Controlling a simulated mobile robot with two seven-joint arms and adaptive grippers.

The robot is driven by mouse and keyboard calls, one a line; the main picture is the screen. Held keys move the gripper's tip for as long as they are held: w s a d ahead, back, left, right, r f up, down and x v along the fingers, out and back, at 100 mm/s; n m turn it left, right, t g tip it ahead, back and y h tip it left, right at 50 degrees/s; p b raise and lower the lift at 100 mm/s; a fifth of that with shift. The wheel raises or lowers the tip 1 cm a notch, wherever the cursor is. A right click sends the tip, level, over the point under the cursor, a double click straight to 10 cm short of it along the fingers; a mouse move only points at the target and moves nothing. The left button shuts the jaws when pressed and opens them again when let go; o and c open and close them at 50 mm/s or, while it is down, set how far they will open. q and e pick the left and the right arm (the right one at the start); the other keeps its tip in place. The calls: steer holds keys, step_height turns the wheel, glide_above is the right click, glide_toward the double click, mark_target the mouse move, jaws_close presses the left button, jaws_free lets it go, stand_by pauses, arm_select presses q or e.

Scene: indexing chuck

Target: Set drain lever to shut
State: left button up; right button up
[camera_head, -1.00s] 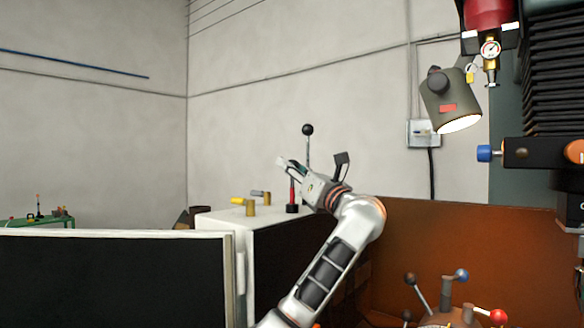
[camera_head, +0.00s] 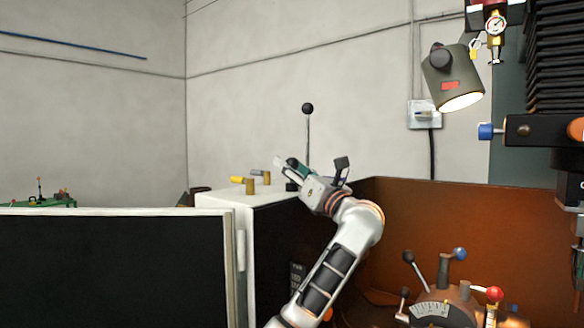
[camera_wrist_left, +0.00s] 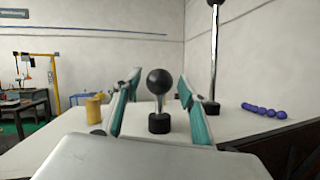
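My left gripper (camera_head: 287,168) is low over the white cabinet top (camera_head: 218,200). It is open, with its teal-padded fingers apart in the left wrist view (camera_wrist_left: 157,108). A short lever with a black ball knob (camera_wrist_left: 159,80) and black base stands between the fingers in that view; I cannot tell whether they touch it. A tall lever with a black ball (camera_head: 308,108) rises behind the gripper. Two small valves, one with a yellow handle (camera_head: 237,180) and one with a grey handle (camera_head: 257,172), stand to its left. No label shows which one is the drain lever. My right gripper is out of view.
A blue-purple knobbed handle (camera_wrist_left: 265,110) lies right of the tall lever in the left wrist view. A brown panel (camera_head: 450,220) and a machine head with several ball levers (camera_head: 440,308) are at right. A lamp (camera_head: 452,78) hangs above. A dark panel (camera_head: 110,270) fills the left foreground.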

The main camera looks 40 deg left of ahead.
arm_select(q)
steer(key=v, duration=1.2)
stand_by(0.3)
